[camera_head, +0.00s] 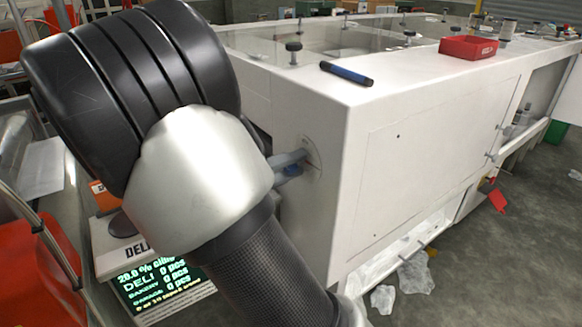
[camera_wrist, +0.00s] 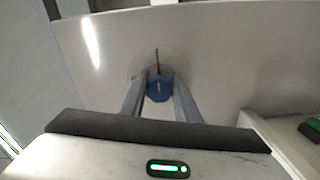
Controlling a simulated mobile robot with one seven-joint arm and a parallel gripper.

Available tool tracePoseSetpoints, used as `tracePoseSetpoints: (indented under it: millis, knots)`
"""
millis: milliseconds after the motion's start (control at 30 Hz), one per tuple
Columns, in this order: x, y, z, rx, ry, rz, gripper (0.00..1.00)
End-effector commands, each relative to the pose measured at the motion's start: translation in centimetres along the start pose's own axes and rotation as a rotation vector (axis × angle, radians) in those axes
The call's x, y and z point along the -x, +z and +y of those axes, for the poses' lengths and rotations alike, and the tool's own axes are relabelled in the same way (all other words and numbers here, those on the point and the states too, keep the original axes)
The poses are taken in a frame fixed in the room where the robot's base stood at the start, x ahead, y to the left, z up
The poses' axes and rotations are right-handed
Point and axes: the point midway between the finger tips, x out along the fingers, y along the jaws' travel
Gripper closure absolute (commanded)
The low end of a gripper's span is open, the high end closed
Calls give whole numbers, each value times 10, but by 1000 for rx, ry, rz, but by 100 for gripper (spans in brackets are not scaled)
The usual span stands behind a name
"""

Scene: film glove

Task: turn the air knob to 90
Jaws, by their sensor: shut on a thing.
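The blue air knob (camera_wrist: 159,90) sits on a pale round plate (camera_wrist: 141,65) on the white panel in the wrist view. A short white mark shows on its face, and a thin red line stands just above it. In the head view a small blue part of the knob (camera_head: 293,170) shows beneath my fingers on the white cabinet's end face. My gripper (camera_wrist: 160,78) is shut on the knob, one grey finger on each side. In the head view my gripper (camera_head: 292,162) reaches the cabinet from the left, and my arm hides much around it.
A screen (camera_head: 160,282) at lower left shows "20.0 %" and several lines of 0 pcs. A blue marker (camera_head: 346,73) and a red tray (camera_head: 468,47) lie on the white cabinet (camera_head: 420,150). Crumpled plastic (camera_head: 416,272) lies on the floor.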

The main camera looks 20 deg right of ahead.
Motion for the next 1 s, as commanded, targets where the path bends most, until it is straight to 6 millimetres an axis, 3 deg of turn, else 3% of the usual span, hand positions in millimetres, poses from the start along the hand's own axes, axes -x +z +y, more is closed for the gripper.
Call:
tracePoseSetpoints:
  millis: [200, 233, 333, 733, 1000]
  knots:
    - [0, 0, 0, -2, -2, 1, 93]
    - [0, 0, 0, -2, -2, 1, 68]
    - [0, 0, 0, -1, -2, 0, 52]
    - [8, -1, 1, 0, -1, 1, 52]
    - [61, -2, 1, 0, -2, 5, 52]
